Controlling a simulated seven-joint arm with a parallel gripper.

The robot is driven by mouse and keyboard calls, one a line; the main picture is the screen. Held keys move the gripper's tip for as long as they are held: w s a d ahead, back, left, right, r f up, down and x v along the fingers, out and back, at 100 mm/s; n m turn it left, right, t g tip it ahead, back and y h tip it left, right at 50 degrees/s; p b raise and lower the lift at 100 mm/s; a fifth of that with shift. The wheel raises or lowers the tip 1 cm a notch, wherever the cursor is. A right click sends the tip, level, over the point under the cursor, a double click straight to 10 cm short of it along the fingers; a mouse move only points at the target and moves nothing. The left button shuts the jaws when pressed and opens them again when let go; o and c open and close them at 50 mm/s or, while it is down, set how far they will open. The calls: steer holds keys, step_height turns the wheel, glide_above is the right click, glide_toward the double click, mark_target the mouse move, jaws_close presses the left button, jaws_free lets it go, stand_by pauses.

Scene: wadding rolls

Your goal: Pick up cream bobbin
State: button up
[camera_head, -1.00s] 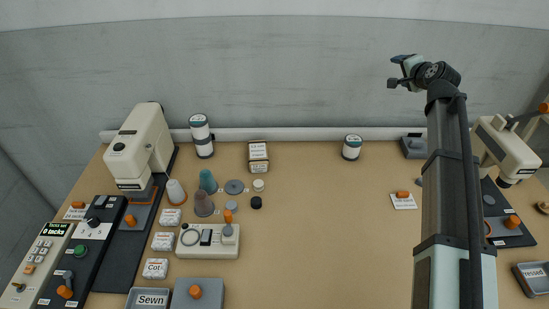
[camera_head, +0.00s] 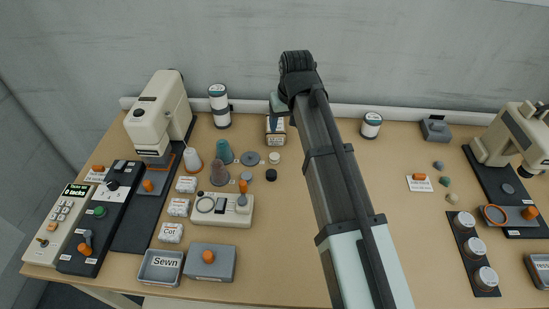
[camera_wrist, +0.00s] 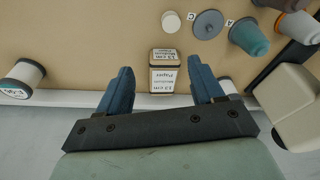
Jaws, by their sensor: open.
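The cream bobbin (camera_head: 274,157) is a small pale disc lying on the table, between the grey disc and the small box and just behind a black bobbin (camera_head: 271,175). In the wrist view the cream bobbin (camera_wrist: 171,22) shows near the top, beyond the small labelled box. My gripper (camera_wrist: 160,78) is open, with its two blue fingers apart and nothing held between them. In the head view my arm mostly hides the gripper, which is above the back of the table near the box.
The small labelled box (camera_head: 275,129) stands at the back, between my fingers in the wrist view. A cream control box (camera_head: 222,210) lies in front. White-and-dark spools stand at the back.

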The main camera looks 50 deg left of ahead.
steer(key=s, duration=0.2)
glide_above(274, 156)
steer(key=d, duration=0.2)
steer(key=shift+n+h, duration=0.3)
steer(key=shift+n, duration=0.1)
step_height(274, 156, down, 9)
steer(key=shift+w+a+r, duration=0.1)
steer(key=shift+a+r, duration=0.05)
steer(key=shift+a+f, duration=0.25)
steer(key=shift+f, duration=0.65)
steer(key=shift+a+f, duration=0.2)
steer(key=shift+f, duration=0.65)
steer(key=shift+a+f, duration=0.25)
steer(key=shift+f, duration=0.65)
steer(key=shift+c, duration=0.4)
steer(key=c, duration=1)
